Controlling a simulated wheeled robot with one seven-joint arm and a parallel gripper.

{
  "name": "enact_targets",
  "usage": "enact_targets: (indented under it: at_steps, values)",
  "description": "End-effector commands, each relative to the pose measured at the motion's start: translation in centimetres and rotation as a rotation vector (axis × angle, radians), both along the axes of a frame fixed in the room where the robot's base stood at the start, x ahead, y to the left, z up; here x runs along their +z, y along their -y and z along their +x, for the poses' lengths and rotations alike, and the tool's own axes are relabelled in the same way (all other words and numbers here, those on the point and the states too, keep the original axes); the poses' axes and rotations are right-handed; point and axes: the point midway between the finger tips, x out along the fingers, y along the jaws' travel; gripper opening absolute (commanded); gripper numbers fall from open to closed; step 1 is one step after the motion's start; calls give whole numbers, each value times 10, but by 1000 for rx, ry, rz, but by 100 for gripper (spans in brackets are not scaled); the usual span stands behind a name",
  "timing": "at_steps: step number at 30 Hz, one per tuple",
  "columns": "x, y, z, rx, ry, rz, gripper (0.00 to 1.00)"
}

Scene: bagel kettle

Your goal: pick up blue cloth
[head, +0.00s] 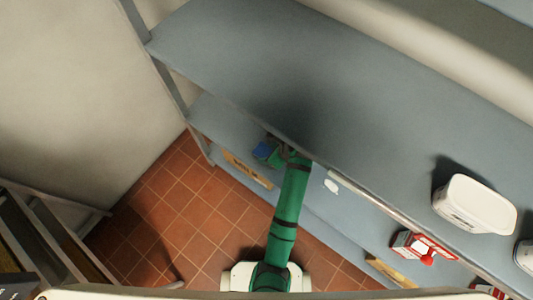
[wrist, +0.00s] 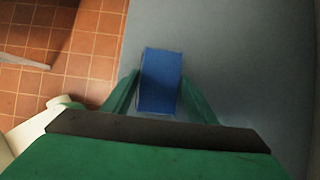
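The blue cloth (wrist: 160,80) shows as a small, flat-sided blue block in the middle of the wrist view. My gripper (wrist: 160,76) has its green fingers spread, one at each side of the cloth. The fingertips look level with its sides and very close to them or touching; I cannot tell if they press on it. In the head view the blue cloth (head: 262,150) is a small patch at the tip of my gripper (head: 274,155), over the lower shelf. The upper shelf's edge is close beside the gripper there.
The grey upper shelf (head: 240,60) runs beside my arm, with a white tub (head: 474,204) on it. A red and white box (head: 424,247) is at the right. Tiled floor (head: 190,205) is open at the left.

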Motion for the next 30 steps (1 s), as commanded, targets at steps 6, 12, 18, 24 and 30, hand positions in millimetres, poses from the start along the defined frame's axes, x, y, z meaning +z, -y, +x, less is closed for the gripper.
enact_targets:
  at_steps: [6,12,18,24,30]
  values:
    - [0,0,0,0,0,0,27]
    - [3,0,0,0,1,0,27]
    - [18,0,1,0,2,-1,27]
    - [41,9,-5,-5,-1,0,27]
    - [40,46,-33,-7,-2,0,27]
